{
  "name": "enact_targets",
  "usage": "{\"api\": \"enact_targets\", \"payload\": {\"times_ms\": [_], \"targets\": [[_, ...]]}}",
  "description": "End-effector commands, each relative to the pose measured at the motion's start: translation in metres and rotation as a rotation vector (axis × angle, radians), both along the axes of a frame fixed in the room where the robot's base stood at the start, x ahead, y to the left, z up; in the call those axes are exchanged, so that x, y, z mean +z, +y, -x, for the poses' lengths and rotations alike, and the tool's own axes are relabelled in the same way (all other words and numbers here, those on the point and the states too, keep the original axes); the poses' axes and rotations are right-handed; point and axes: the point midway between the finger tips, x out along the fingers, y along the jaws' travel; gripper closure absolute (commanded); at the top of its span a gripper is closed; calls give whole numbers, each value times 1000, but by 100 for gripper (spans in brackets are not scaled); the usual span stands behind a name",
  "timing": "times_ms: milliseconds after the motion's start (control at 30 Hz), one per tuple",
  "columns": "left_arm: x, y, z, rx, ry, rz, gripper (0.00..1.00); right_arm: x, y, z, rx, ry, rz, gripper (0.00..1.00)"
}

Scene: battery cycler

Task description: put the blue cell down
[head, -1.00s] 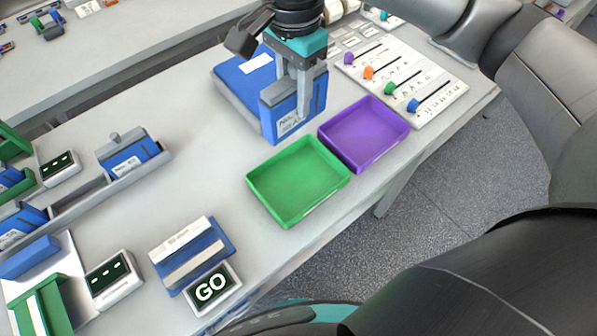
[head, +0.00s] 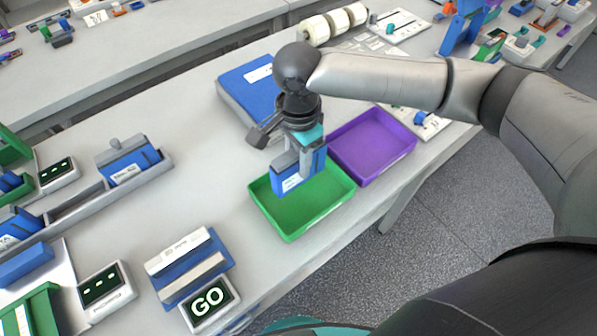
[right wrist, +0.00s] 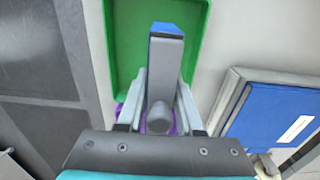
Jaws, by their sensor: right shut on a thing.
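My right gripper (head: 298,150) is shut on the blue cell (head: 291,182), a blue block with a white label and grey top. It holds the cell upright over the green tray (head: 317,219); I cannot tell whether the cell touches the tray floor. In the right wrist view, the fingers (right wrist: 161,88) grip either side of the cell's grey top (right wrist: 166,62), with the green tray (right wrist: 126,42) around and behind it. My left gripper is not in view.
The purple tray (head: 372,147) stands right beside the green one. A blue case (head: 245,86) lies behind. A cell rack (head: 100,195) with another blue cell stands at left. A GO panel (head: 210,303) is near the front edge.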

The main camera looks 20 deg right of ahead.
Motion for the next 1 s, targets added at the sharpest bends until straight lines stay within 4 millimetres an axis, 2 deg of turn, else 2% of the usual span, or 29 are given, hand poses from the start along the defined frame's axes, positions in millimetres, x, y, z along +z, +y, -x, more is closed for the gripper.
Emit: {"api": "enact_targets", "payload": {"times_ms": [133,333,733,767,1000], "targets": [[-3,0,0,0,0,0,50,-12,0,-1,0,-2,0,100],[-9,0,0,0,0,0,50,-39,1,-1,0,-2,-1,100],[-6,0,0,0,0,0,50,-44,1,-1,-1,-3,-1,100],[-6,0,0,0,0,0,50,-45,0,0,0,-1,1,63],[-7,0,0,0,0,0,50,-45,0,0,0,-1,1,36]]}}
